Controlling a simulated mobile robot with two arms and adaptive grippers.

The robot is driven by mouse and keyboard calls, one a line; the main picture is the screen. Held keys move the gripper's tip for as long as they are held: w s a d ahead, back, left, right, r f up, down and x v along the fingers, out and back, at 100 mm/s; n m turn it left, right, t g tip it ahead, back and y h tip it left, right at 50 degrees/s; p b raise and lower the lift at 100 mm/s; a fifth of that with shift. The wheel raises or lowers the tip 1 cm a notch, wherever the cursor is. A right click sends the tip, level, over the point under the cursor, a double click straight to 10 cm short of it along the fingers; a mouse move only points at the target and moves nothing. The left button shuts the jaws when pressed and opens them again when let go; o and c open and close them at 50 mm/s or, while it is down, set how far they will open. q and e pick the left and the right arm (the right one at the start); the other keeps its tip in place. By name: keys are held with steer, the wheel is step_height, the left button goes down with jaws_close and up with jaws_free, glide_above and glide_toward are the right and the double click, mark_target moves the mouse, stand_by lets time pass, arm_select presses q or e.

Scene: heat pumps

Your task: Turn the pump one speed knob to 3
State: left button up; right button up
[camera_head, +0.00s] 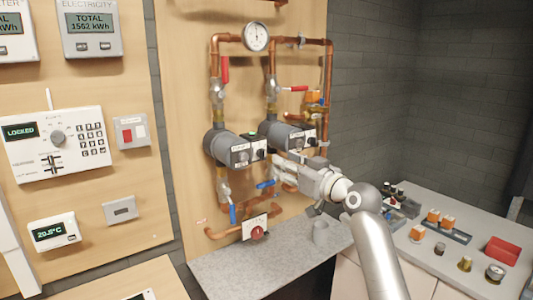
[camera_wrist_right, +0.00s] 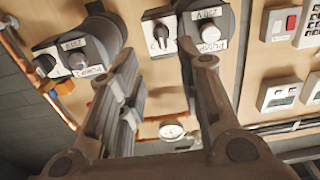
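Two grey pumps sit on copper pipes on the wooden board in the head view, a left pump (camera_head: 220,146) and a right pump (camera_head: 276,134). Each has a dark control box with small labels and a knob; the left pump's knob (camera_head: 260,154) is black. Its setting is too small to read. The wrist view is roughly upside down and shows a pump labelled PUMP (camera_wrist_right: 206,20) at right and another (camera_wrist_right: 98,40) at left; their numbers are unclear. My right gripper (camera_head: 278,174) is below the right pump. Its fingers (camera_wrist_right: 165,62) are apart with nothing between them.
A white panel with a red knob (camera_head: 257,233) is low on the board. A red-handled valve (camera_head: 225,70), blue levers (camera_head: 233,213) and a gauge (camera_head: 256,36) are on the pipework. A grey counter (camera_head: 240,277) lies below; a right-hand bench holds small parts and a red tray (camera_head: 502,250).

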mark_target(265, 155)
steer(key=p+x, duration=0.2)
steer(key=x, duration=0.6)
steer(key=shift+w+a, duration=0.1)
steer(key=shift+a, duration=0.1)
steer(key=shift+c, duration=0.3)
jaws_close()
